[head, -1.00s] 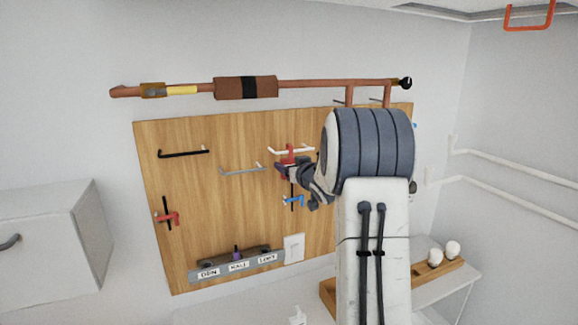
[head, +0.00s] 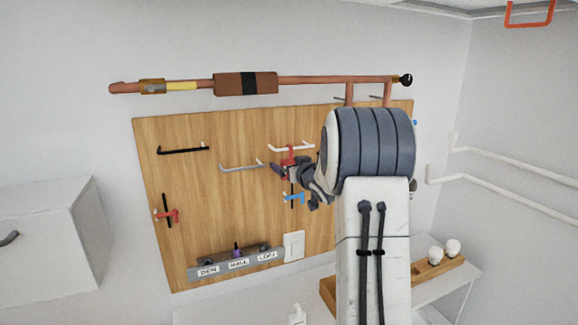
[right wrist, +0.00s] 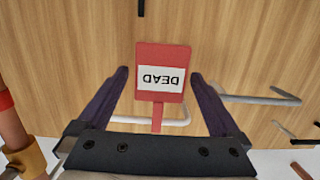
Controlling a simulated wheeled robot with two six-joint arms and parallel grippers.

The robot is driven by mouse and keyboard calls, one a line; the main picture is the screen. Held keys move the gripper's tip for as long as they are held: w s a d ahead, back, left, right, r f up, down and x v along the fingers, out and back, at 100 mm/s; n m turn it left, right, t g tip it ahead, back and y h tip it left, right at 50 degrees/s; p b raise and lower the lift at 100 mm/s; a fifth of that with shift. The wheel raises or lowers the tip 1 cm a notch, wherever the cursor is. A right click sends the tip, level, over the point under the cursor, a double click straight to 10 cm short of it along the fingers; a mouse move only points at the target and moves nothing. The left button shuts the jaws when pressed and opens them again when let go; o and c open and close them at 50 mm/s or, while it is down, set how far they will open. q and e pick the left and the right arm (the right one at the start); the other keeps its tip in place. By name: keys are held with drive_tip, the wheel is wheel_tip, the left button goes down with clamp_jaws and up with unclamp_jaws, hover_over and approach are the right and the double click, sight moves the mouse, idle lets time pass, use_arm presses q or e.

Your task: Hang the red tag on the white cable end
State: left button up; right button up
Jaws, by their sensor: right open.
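The red tag (right wrist: 163,60), with a white label reading DEAD upside down, is in front of the wooden board in the right wrist view. Its narrow red strap (right wrist: 157,118) crosses the white cable end (right wrist: 176,122). In the head view the tag (head: 287,163) hangs just below the white cable end (head: 303,147), with its strap at the bar. My right gripper (right wrist: 159,75) is open, one finger on each side of the tag with gaps between. It also shows in the head view (head: 274,169), partly covering the tag. My left gripper is out of view.
A grey cable end (head: 240,168) and a black one (head: 183,151) stick out left of the white one. A blue clip (head: 293,198) is just below my gripper. A labelled grey tray (head: 237,264) is low on the board. A copper pipe (head: 310,84) runs above.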

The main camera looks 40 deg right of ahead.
drive_tip(key=shift+s, duration=0.35)
drive_tip(key=b+v, duration=0.3)
drive_tip(key=v, duration=0.6)
drive_tip(key=s+a+f+n+g+y+b, duration=0.1)
drive_tip(key=a+f+g+b, duration=0.1)
drive_tip(key=a+f, duration=0.55)
drive_tip(key=s+a+f+n+g+y+b, duration=0.1)
drive_tip(key=s+a+f+g+b, duration=0.2)
drive_tip(key=a, duration=0.7)
drive_tip(key=a+f+n+g+y+b, duration=0.1)
drive_tip(key=a+f+g+y, duration=0.1)
drive_tip(key=a+f, duration=0.6)
drive_tip(key=s+a+f+n+g+b, duration=0.1)
drive_tip(key=s+a+f+n+g, duration=0.1)
drive_tip(key=s+a, duration=0.3)
drive_tip(key=s+a+f+n+g+b, duration=0.1)
drive_tip(key=s+a+f+g, duration=0.3)
drive_tip(key=s, duration=0.8)
drive_tip(key=s+a+f+n+g+y+b, duration=0.1)
drive_tip(key=s+a+f+n+g, duration=0.2)
drive_tip(key=s+a, duration=0.3)
drive_tip(key=s+f+n, duration=0.1)
drive_tip(key=s, duration=0.2)
drive_tip(key=shift+s+f, duration=0.2)
drive_tip(key=shift+s, duration=0.15)
